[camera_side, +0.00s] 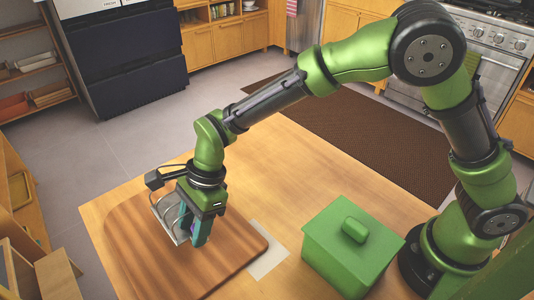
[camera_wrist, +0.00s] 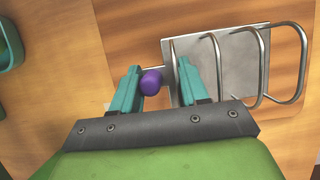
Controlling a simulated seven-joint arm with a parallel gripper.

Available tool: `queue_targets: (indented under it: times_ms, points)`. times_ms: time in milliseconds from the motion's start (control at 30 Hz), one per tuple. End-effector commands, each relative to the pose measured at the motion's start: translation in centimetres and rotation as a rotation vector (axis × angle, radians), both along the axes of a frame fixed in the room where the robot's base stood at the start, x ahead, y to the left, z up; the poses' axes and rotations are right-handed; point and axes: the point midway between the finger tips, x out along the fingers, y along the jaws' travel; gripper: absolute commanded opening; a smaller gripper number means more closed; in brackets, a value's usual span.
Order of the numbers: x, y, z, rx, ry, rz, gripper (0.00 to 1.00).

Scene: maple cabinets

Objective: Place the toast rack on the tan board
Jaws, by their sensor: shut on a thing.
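The toast rack (camera_side: 167,215) is a grey plate with bent metal wire loops; it fills the right of the wrist view (camera_wrist: 214,68). A purple knob (camera_wrist: 151,82) at its near end sits between my teal fingertips. My gripper (camera_side: 200,238) points down and is shut on the rack at this knob. The tan board (camera_side: 225,262), a striped brown wooden slab with rounded corners, lies on the table beneath. The rack is over the board in the side view; I cannot tell whether it touches the board. My gripper hides part of the rack.
A green lidded box (camera_side: 345,262) stands on the table to the right of the board. A pale flat square (camera_side: 268,250) lies at the board's right edge. The table (camera_side: 300,160) behind is clear. A teal-green object (camera_wrist: 8,48) shows at the wrist view's upper left.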

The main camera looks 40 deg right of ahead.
Motion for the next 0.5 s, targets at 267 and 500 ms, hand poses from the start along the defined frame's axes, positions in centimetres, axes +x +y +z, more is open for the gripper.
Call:
queue_targets:
  times_ms: [267, 500]
  points:
    - [1.7, 1.5, -0.2, 0.001, -0.001, 0.001, 0.02]
    - [1.9, 1.7, -3.2, -0.001, 0.001, -0.001, 0.02]
